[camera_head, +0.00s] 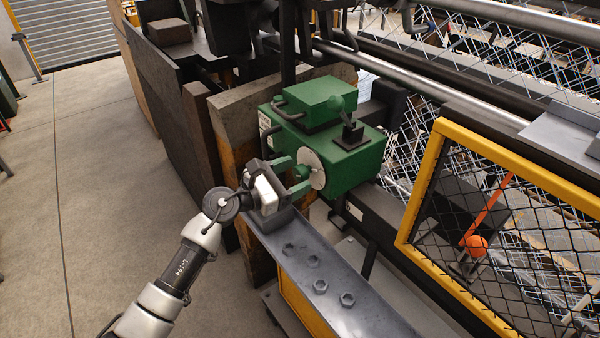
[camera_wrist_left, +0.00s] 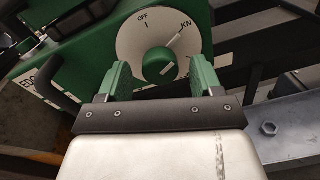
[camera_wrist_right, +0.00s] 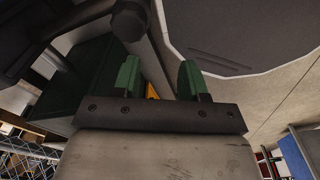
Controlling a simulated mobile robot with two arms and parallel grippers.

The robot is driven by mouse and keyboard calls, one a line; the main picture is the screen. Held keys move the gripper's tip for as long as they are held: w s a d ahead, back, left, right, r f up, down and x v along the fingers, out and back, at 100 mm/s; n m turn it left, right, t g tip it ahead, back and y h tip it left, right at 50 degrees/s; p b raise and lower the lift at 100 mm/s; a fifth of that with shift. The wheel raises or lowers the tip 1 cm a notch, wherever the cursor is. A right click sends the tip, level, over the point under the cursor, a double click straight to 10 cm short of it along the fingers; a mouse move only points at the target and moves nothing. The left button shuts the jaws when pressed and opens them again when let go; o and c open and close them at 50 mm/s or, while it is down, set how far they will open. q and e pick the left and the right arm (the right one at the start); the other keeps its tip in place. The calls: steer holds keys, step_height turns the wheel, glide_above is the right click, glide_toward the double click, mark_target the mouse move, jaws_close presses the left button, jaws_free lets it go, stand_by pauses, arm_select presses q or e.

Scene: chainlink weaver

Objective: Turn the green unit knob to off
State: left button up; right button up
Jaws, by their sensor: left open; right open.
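The green unit (camera_head: 345,160) is a green box with a white round dial (camera_wrist_left: 135,48) on its face. The green knob (camera_wrist_left: 160,66) is at the dial's centre, and its ridge appears to slant toward the ON mark (camera_wrist_left: 186,25). The OFF mark (camera_wrist_left: 143,17) is at the upper left. My left gripper (camera_head: 292,177) is open in front of the dial. In the left wrist view its fingers stand on either side of the knob, seemingly apart from it. My right gripper (camera_wrist_right: 160,76) is open and empty, outside the head view.
A grey steel beam with bolts (camera_head: 319,286) runs below the dial. A yellow-framed mesh guard (camera_head: 418,195) stands to the right, with an orange ball-ended lever (camera_head: 477,244) behind it. A second lever (camera_head: 347,122) sits on the unit's top. Open floor (camera_head: 110,170) lies left.

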arm_select(q)
steer(key=shift+x, duration=0.95)
arm_select(e)
steer(key=shift+w+d+f, duration=0.15)
steer(key=shift+d, duration=0.2)
arm_select(q)
steer(key=c, duration=0.9)
steer(key=shift+n, duration=0.3)
arm_select(e)
steer(key=shift+w+r, duration=0.1)
steer(key=shift+r, duration=0.1)
arm_select(q)
steer(key=n+p, duration=0.3)
steer(key=n, duration=0.2)
steer(key=shift+r+n, duration=0.1)
steer(key=shift+n, duration=0.2)
steer(key=n+p, duration=0.2)
steer(key=n, duration=0.3)
steer(key=shift+t, duration=0.3)
steer(key=shift+n+p, duration=0.3)
steer(key=shift+n, duration=0.1)
arm_select(e)
step_height(320, 180, up, 5)
steer(key=shift+a+r, duration=0.1)
steer(key=shift+r, duration=0.05)
